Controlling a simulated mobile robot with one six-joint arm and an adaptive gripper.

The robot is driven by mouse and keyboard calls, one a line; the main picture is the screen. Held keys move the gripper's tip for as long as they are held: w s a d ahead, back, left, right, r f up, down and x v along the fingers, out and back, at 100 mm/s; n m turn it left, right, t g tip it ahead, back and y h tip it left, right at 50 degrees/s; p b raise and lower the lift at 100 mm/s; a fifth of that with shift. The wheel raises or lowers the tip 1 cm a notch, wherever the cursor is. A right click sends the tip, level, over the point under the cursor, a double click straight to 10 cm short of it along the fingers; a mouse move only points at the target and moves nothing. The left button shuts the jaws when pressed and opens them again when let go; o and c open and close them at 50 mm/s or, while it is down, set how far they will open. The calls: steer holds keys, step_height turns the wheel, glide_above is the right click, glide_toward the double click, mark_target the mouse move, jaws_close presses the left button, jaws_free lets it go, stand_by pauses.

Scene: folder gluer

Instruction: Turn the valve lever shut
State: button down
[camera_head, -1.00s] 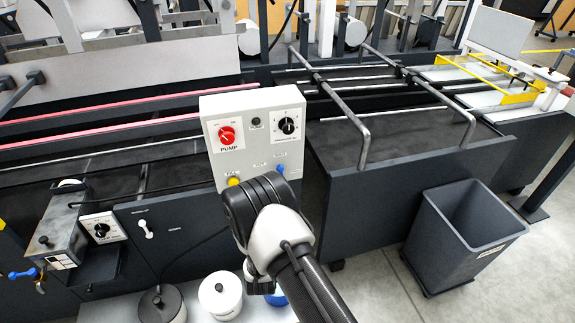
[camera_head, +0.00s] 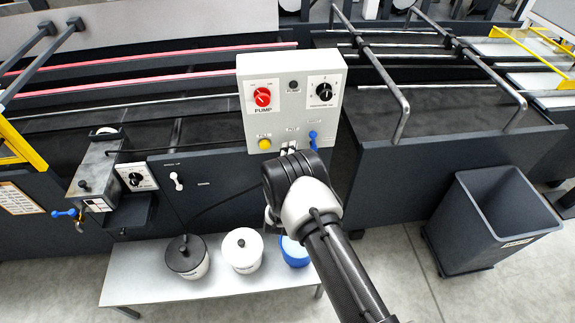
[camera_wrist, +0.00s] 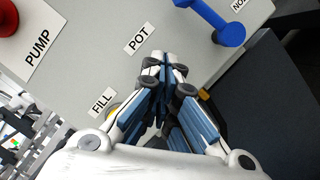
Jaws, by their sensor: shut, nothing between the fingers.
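A blue lever (camera_head: 313,140) is on the lower right of the grey control box (camera_head: 249,128). It shows large in the wrist view (camera_wrist: 222,28), between the labels POT and "NO…", the latter cut off by the frame edge. A second blue lever (camera_head: 65,213), on a brass fitting, is at the far left below the glue unit. My gripper (camera_wrist: 165,68) is shut and empty in front of the box face, under the POT label and left of and below the box's blue lever. In the head view my wrist hides most of my gripper.
The box carries a red PUMP knob (camera_head: 262,97), a black dial (camera_head: 324,89) and a yellow button (camera_head: 265,144). A white lever (camera_head: 177,181) is on the machine front. Several pots stand on a low bench (camera_head: 130,290). A grey bin (camera_head: 480,245) stands at right.

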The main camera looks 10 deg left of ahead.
mark_target(313, 142)
steer(key=shift+w+d+r, duration=0.25)
steer(key=shift+d+r, duration=0.25)
steer(key=shift+d, duration=0.35)
steer(key=shift+w+d+r, duration=0.25)
steer(key=shift+d+r, duration=0.25)
steer(key=shift+d, duration=0.35)
steer(key=shift+w+d+r, duration=0.15)
steer(key=shift+d+r, duration=0.35)
steer(key=shift+d, duration=0.2)
steer(key=shift+a+f, duration=0.1)
